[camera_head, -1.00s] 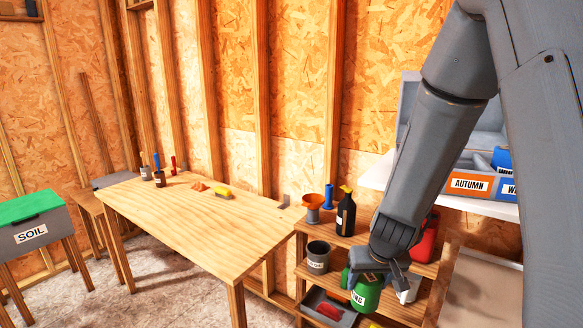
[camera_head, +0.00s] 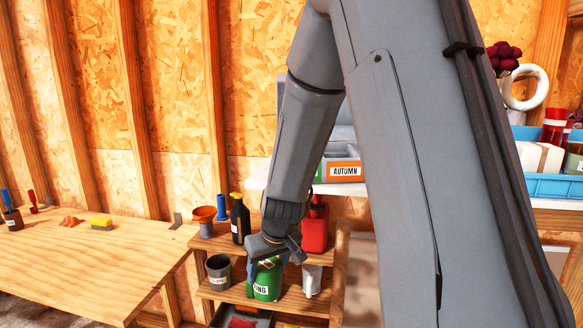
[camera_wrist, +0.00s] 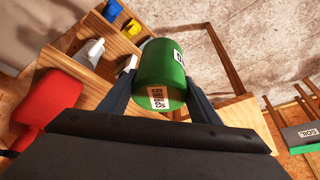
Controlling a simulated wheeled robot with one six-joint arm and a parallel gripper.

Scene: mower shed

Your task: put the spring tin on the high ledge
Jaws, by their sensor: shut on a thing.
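The spring tin (camera_head: 266,281) is a green cylinder with a white label, partly hidden by my gripper in the head view. In the wrist view the tin (camera_wrist: 161,72) sits between both fingers, its label reading SPRING. My gripper (camera_head: 264,262) is shut on it, in front of the wooden shelf unit (camera_head: 222,243). I cannot tell whether the tin touches a shelf board. No ledge can be clearly identified as the high ledge.
A red can (camera_head: 314,230), a dark bottle (camera_head: 240,218) and an orange funnel (camera_head: 203,214) stand on the unit's top. A grey pot (camera_head: 218,270) and a white container (camera_head: 312,280) flank the tin. The AUTUMN bin (camera_head: 343,171) sits on a white surface at right.

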